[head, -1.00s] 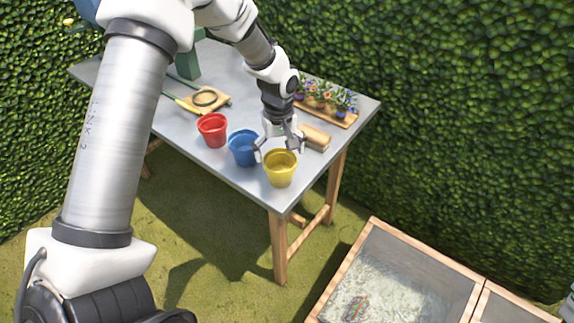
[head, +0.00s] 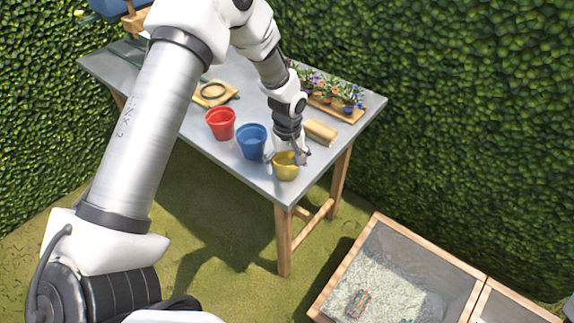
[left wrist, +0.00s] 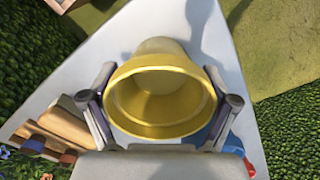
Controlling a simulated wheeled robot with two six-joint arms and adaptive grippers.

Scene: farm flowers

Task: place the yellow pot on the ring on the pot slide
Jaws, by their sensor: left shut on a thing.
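The yellow pot (head: 285,168) stands upright at the near right corner of the table. My left gripper (head: 288,157) has come down on it from above and is shut on it. In the left wrist view the yellow pot (left wrist: 160,95) sits between the two fingers (left wrist: 160,108), one at each side of its rim. My right gripper is not in view.
A blue pot (head: 251,141) stands just left of the yellow one, and a red pot (head: 220,123) beyond it. A wooden block (head: 320,131) and a flower tray (head: 345,113) lie to the right. Table top (head: 190,110) is clear left of the red pot.

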